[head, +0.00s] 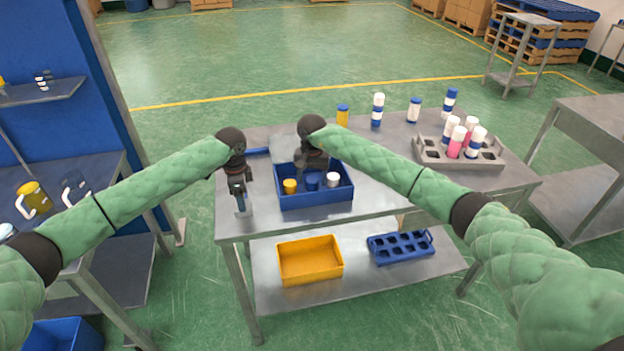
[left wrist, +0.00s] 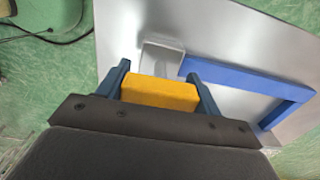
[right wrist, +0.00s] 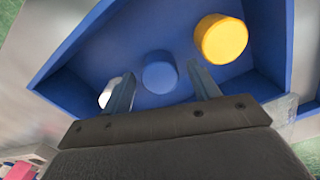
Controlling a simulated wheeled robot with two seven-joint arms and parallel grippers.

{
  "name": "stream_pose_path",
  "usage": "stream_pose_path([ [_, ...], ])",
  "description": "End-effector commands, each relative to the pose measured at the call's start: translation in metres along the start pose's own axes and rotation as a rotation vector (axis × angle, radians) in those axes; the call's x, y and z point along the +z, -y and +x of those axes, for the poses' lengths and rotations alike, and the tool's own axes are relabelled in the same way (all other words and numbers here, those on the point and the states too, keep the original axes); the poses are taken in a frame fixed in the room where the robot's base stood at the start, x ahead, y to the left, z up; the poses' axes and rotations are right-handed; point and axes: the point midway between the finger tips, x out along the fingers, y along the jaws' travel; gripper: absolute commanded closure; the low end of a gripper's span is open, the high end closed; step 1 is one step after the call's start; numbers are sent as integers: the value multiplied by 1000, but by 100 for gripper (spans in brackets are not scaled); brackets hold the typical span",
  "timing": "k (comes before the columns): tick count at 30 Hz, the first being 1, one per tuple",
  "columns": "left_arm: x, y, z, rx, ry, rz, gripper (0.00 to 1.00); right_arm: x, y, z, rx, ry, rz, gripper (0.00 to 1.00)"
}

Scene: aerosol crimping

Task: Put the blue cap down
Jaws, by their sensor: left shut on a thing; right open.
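The blue cap (head: 312,183) stands in the blue bin (head: 316,201) on the metal table, between a yellow cap (head: 290,186) and a white cap (head: 333,179). My right gripper (head: 312,166) is over the bin. In the right wrist view its open fingers (right wrist: 161,72) are on either side of the blue cap (right wrist: 159,76), with gaps between; the white cap (right wrist: 106,92) is partly hidden by one finger. My left gripper (head: 241,205) is at the table's left front corner, shut on a yellow block-like part (left wrist: 160,93) with a grey piece (left wrist: 162,55) beyond it.
A grey rack (head: 460,163) with several white, pink and blue containers stands at the right of the table. Several bottles (head: 378,110) stand along the back. A yellow bin (head: 310,262) and a blue rack (head: 400,247) are on the lower shelf.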

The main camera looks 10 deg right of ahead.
Motion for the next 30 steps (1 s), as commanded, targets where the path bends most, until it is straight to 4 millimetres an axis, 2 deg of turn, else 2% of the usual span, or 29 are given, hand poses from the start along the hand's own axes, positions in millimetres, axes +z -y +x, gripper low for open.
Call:
stream_pose_path([
  [1,0,-2,5,6,3,1,57,-1,-1,-6,0,-3,0,39],
  [12,0,-2,5,6,2,1,57,-1,-1,-75,-1,-5,0,39],
  [18,0,-2,5,5,2,1,57,-1,0,-103,-1,-2,-1,39],
  [24,0,-2,4,5,2,1,57,0,0,-116,0,-2,0,39],
  [30,0,-2,4,5,2,1,57,0,0,-117,0,-1,0,39],
])
